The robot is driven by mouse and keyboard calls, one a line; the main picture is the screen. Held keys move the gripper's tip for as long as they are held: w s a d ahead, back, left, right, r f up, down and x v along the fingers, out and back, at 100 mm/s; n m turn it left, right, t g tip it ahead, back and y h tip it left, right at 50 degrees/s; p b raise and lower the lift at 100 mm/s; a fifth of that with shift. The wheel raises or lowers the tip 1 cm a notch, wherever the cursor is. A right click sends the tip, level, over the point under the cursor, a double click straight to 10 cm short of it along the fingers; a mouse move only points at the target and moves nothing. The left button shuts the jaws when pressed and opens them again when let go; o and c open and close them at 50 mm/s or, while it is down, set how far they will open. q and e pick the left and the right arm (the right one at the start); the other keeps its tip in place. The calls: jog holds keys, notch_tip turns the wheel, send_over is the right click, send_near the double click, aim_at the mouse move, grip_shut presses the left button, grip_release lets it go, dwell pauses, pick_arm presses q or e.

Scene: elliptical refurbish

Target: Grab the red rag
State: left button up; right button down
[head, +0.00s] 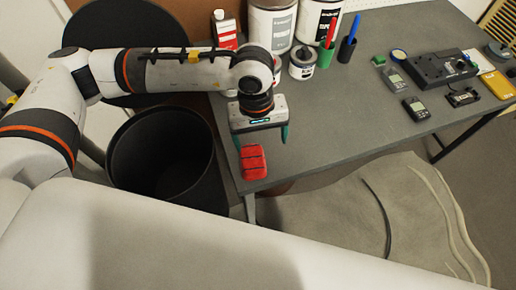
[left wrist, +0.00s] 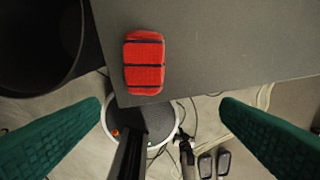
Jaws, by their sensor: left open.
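The red rag (head: 253,162) is a small folded red bundle with dark bands, lying on the grey table (head: 330,125) near its front left corner. It also shows in the left wrist view (left wrist: 144,62), close to the table's corner. My left gripper (head: 261,139) is above the table, just behind and over the rag in the head view. Its green fingers are wide apart with nothing between them. In the left wrist view the fingers (left wrist: 160,125) stand to either side, apart from the rag. My right gripper is in neither view.
A black bin (head: 165,150) stands against the table's left side. Cans (head: 270,22), a red-and-white bottle (head: 224,30) and a green pen cup (head: 325,55) stand at the back. Phones and a black device (head: 430,68) lie at the right. The middle of the table is clear.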

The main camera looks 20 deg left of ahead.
pick_arm(q)
jog(key=w+a, duration=0.1)
jog(key=a, duration=0.1)
jog(key=y+p, duration=0.1)
send_over(252, 158)
jog(key=shift+t, duration=0.3)
jog(key=f, duration=0.6)
jog(key=shift+w+d+f, duration=0.15)
jog(key=shift+d+f, duration=0.05)
jog(key=shift+d, duration=0.05)
jog(key=f+p, duration=0.1)
jog(key=f, duration=0.3)
jog(key=shift+a+f, duration=0.1)
jog(key=shift+a, duration=0.1)
jog(key=shift+f, duration=0.55)
jog(key=c, duration=1.1)
